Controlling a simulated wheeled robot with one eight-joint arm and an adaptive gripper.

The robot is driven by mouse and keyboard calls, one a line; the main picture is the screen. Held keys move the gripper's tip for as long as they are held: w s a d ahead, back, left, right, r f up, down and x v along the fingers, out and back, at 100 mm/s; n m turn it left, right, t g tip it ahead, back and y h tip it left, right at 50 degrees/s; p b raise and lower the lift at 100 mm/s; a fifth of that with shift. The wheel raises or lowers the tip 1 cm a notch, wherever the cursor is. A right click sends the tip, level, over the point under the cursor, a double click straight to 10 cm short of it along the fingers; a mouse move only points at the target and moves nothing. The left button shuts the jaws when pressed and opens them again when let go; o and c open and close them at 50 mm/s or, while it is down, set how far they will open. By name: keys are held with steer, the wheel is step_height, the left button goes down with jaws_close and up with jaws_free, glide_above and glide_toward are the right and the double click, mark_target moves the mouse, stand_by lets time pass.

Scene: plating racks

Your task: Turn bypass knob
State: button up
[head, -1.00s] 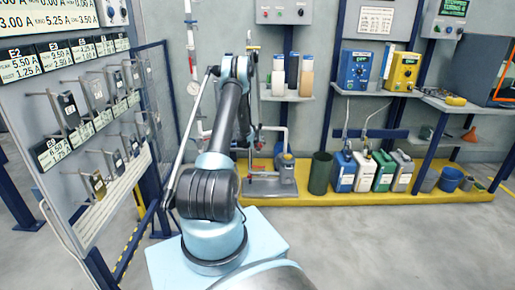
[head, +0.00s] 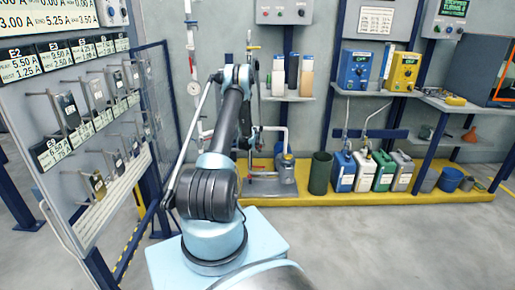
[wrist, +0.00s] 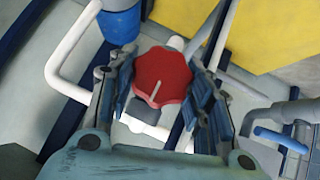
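A red lobed knob (wrist: 161,77) with a pale pointer line sits near the middle of the wrist view, on white pipework. My gripper (wrist: 162,62) has its two fingers spread, one on each side of the knob. The fingers lie very close to the knob's left and right edges; I cannot tell whether they touch it. In the head view my arm reaches toward the pipework at the back wall, and its own links hide the gripper and the knob.
White pipes (wrist: 67,68) run left of the knob, and a blue-handled valve (wrist: 280,138) is at lower right. In the head view, a pump (head: 284,170) and a dark green bin (head: 320,173) stand on the yellow-edged platform (head: 400,197). A rack panel (head: 75,130) is at left.

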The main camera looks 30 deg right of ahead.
steer(key=shift+y, duration=0.3)
steer(key=shift+d+m+t+y, duration=0.15)
steer(key=shift+m+t+y, duration=0.5)
steer(key=shift+y, duration=0.25)
steer(key=shift+m+t+y, duration=0.55)
steer(key=shift+m+y, duration=0.1)
steer(key=shift+y, duration=0.15)
steer(key=o, duration=1.1)
steer(key=shift+s, duration=0.1)
steer(key=v, duration=1.1)
steer(key=shift+s+r, duration=0.25)
steer(key=shift+s, duration=0.05)
